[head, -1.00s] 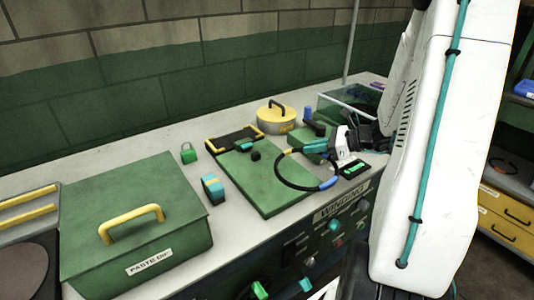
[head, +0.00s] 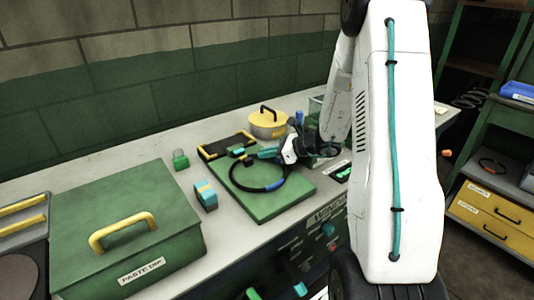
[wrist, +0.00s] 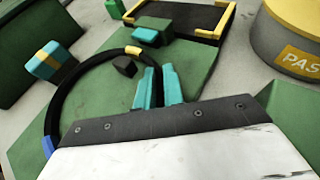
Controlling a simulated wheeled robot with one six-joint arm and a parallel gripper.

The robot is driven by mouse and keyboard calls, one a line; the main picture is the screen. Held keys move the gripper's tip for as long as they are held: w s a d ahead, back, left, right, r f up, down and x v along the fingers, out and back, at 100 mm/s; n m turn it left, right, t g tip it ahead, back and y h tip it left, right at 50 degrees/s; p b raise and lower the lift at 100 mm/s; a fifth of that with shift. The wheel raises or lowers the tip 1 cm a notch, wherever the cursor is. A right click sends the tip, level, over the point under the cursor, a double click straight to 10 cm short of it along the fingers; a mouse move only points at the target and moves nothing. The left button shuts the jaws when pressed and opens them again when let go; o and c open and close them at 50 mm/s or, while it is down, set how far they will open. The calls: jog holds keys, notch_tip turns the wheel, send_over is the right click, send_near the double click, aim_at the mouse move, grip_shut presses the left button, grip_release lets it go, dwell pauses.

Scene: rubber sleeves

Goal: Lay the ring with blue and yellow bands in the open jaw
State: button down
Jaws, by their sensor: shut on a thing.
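The black ring (head: 233,181) carries a blue band (head: 275,186) and a yellow band (wrist: 132,50). My gripper (head: 266,154) has teal fingers shut on the ring; they also show in the wrist view (wrist: 160,88). The ring appears over the green board (head: 280,208); I cannot tell its exact height. A teal-topped block (wrist: 150,37) and a small dark block (wrist: 124,67) stand apart on the board. They look like the two sides of the open jaw, though I cannot be sure. The ring's near side is hidden by my gripper in the wrist view.
A black tray with yellow edges (head: 226,146) lies behind the board. A teal block with a yellow band (head: 205,196) and a green padlock (head: 181,160) stand left. A yellow-lidded pot (head: 268,122) is at the back. A large green box (head: 130,240) fills the left.

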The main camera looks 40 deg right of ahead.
jog(key=c, duration=1.5)
grip_release()
